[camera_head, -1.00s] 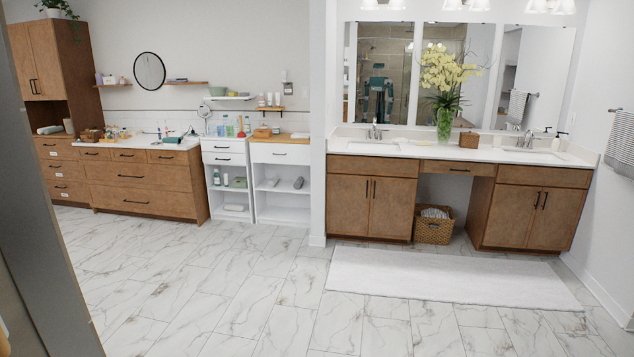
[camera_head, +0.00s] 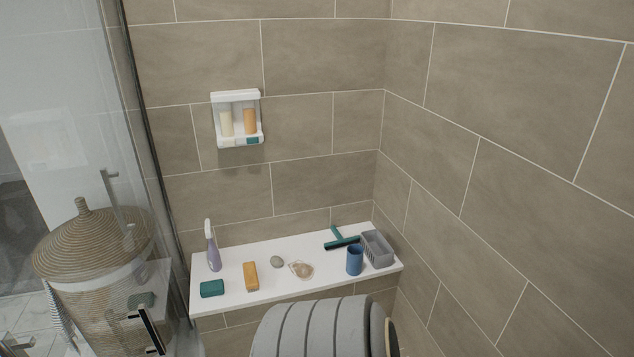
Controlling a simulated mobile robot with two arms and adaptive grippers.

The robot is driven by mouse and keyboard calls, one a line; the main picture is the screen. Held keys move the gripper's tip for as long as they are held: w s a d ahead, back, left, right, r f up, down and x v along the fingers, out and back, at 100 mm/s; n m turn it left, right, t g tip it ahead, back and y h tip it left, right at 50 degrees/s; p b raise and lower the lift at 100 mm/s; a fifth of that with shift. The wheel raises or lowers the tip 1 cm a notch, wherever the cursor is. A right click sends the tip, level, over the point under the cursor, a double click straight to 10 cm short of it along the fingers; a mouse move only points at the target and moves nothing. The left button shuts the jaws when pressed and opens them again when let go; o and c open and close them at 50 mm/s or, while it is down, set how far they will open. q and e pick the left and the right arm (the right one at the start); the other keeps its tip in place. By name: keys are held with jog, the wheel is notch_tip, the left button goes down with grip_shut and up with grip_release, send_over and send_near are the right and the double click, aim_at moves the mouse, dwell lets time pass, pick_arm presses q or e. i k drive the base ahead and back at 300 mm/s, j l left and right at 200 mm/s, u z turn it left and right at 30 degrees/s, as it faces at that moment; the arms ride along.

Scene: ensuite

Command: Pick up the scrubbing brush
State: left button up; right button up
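A white shelf (camera_head: 322,271) along the tiled wall holds several bath items. A slim lavender thing with a white top (camera_head: 212,247) stands upright at its left; I cannot tell whether it is a brush or a bottle. An orange oblong block (camera_head: 251,276) lies right of it and may be the scrubbing brush, but no bristles show clearly. A dark green block (camera_head: 212,288) lies at the front left edge. None of these is clearly the scrubbing brush. Neither of my grippers is clearly in view.
A blue cup (camera_head: 355,260), grey basket (camera_head: 377,248), teal squeegee (camera_head: 342,240), pebble (camera_head: 277,262) and shell-like thing (camera_head: 302,269) share the shelf. A grey ribbed rounded thing (camera_head: 320,330) stands in front. Glass is at left, with a lidded wicker basket (camera_head: 95,250). A dispenser (camera_head: 238,119) hangs above.

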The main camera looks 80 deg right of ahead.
aim_at(250, 271)
jog(key=z, duration=2.15)
jog(key=i+u, duration=0.1)
jog(key=u, duration=0.25)
jog(key=i+l+u, duration=0.1)
jog(key=u, duration=0.25)
jog(key=i+l+u, duration=0.1)
jog(key=u, duration=0.25)
